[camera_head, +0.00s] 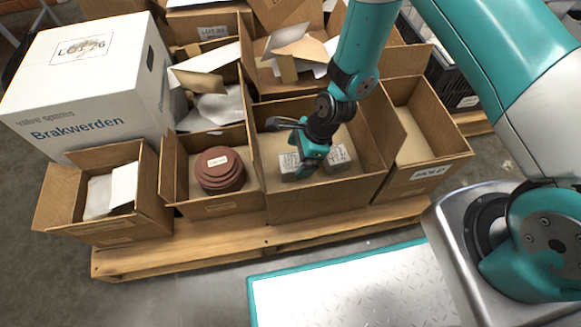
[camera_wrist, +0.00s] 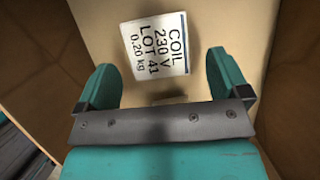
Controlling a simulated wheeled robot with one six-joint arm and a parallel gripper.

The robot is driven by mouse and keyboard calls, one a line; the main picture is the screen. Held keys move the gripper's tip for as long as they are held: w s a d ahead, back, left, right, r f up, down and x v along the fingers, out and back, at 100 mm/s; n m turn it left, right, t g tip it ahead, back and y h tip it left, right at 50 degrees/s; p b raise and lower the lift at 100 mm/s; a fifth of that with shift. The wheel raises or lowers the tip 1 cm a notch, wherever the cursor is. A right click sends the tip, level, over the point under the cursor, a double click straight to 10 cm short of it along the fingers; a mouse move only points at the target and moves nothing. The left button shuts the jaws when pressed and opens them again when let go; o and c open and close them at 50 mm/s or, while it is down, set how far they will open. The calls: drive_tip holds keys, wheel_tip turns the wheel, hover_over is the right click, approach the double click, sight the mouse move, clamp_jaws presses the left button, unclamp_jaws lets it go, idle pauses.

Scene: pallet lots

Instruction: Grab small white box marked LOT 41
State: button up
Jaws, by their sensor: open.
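The small white box marked "COIL 230 V LOT 41 0.20 kg" (camera_wrist: 156,47) shows in the wrist view, label facing the camera and slightly tilted in the picture. It lies on a plain brown carton floor. My gripper (camera_wrist: 160,66) is open, with one teal finger to the left of the box and one to the right, both apart from it. In the head view my gripper (camera_head: 312,160) reaches down into the middle open carton (camera_head: 300,203). Pale, printed surfaces show to its left (camera_head: 289,166) and right (camera_head: 338,157); I cannot tell which is LOT 41.
Carton walls rise around my gripper. A carton with stacked reddish-brown discs (camera_head: 220,178) stands to the left, and a carton marked HOLD (camera_head: 430,172) to the right. A large white Brakwerden box (camera_head: 95,105) stands at far left. The cartons are on a wooden pallet (camera_head: 200,252).

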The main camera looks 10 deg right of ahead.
sight(294, 161)
drive_tip(key=b+x, duration=0.3)
drive_tip(key=x, duration=0.2)
drive_tip(key=shift+r, duration=0.1)
drive_tip(key=shift+a+r, duration=0.1)
drive_tip(key=c, duration=1.1)
